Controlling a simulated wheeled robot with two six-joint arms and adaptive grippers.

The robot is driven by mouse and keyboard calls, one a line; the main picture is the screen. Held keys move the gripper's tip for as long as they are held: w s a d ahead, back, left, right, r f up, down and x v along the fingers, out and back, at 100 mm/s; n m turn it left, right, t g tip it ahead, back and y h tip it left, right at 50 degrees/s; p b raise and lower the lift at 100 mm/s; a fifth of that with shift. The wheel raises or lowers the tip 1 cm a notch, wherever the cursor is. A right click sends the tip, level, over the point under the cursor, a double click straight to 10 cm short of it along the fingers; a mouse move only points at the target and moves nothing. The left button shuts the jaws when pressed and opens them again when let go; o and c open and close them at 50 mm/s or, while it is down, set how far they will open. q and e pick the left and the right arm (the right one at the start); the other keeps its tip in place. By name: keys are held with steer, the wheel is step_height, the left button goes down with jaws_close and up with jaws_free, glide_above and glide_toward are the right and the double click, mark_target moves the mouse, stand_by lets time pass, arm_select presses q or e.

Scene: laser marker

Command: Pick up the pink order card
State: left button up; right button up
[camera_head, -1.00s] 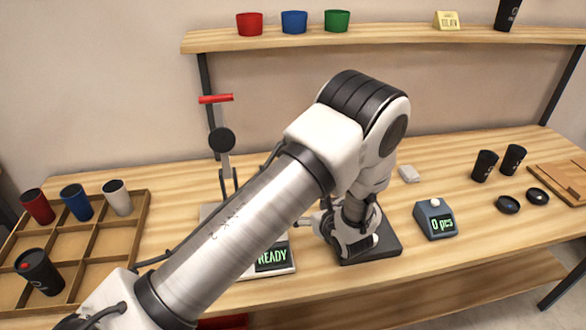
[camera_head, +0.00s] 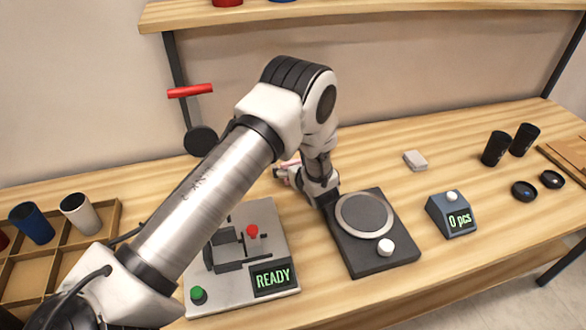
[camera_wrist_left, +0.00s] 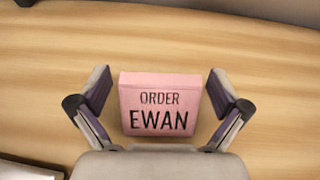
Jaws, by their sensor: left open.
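The pink order card (camera_wrist_left: 160,102) reads "ORDER EWAN" and stands on the wooden table in the left wrist view. It is centred between the two spread fingers of my left gripper (camera_wrist_left: 160,88), with a visible gap on each side. My left gripper is open. In the head view the left gripper (camera_head: 287,172) is low over the table, behind the marker machine and left of the black scale. There the card is mostly hidden by the gripper. My right gripper is not in view.
The marker machine (camera_head: 282,226) with a "READY" display and the black scale (camera_head: 380,258) stand in front of the gripper. A counter showing "0 pcs" (camera_head: 452,222), a small white block (camera_head: 415,160) and black cups (camera_head: 496,149) are to the right. A wooden cup tray (camera_head: 112,222) is left.

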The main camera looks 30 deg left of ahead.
arm_select(q)
steer(key=shift+w+a, duration=0.1)
steer(key=shift+a, duration=0.05)
steer(key=shift+r, duration=0.1)
steer(key=shift+d+r, duration=0.1)
steer(key=shift+d, duration=0.15)
steer(key=shift+c, duration=1.1)
steer(key=c, duration=1)
steer(key=shift+o, duration=0.2)
